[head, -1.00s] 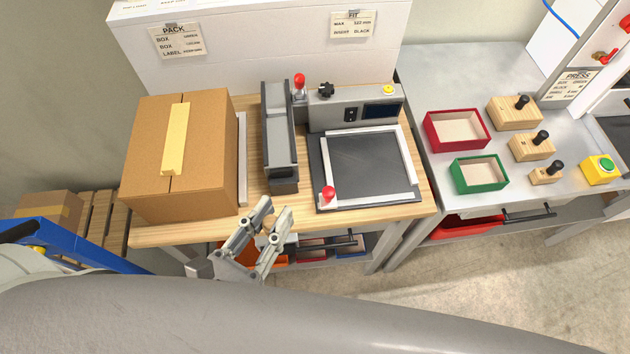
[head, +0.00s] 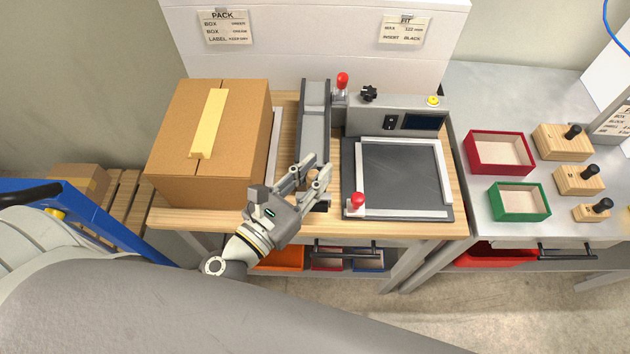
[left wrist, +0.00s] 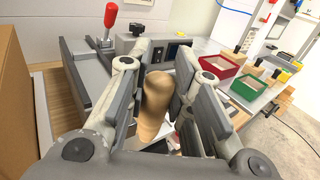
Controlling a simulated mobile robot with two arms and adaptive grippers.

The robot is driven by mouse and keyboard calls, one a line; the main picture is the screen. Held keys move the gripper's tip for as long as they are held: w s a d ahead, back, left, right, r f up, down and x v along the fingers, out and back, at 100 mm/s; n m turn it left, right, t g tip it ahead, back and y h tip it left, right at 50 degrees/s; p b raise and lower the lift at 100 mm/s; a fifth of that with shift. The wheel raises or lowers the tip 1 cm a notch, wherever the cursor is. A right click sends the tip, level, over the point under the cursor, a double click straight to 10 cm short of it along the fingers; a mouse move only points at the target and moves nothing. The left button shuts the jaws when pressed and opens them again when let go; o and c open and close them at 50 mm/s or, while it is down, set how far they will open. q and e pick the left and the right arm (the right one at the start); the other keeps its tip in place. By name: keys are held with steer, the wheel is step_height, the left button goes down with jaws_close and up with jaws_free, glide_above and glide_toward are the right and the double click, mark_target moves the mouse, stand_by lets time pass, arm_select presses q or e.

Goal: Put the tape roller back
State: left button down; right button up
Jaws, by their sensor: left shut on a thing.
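My left gripper (head: 310,178) is over the front part of the wooden bench, at the near end of a grey channel-shaped holder (head: 314,125). It is shut on a tan, rounded handle, which I take to be the tape roller (head: 313,175). In the left wrist view the tape roller (left wrist: 155,100) stands between the two fingers, its rounded end up. My right gripper is not in view.
A taped cardboard box (head: 240,130) stands left of the holder. A dark plate with a light frame (head: 400,175) and red knob (head: 358,200) lies to the right. Red (head: 500,150) and green (head: 520,202) trays sit on the grey table. Drawer bins are below the bench.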

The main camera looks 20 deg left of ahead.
arm_select(q)
steer(key=shift+w+f, duration=0.45)
steer(key=shift+f, duration=0.15)
steer(key=f+b, duration=0.3)
steer(key=shift+w+a+f, duration=0.1)
steer(key=shift+w+f, duration=0.15)
steer(key=shift+f, duration=0.1)
steer(key=shift+f, duration=0.15)
steer(key=c, duration=1.3)
jaws_free()
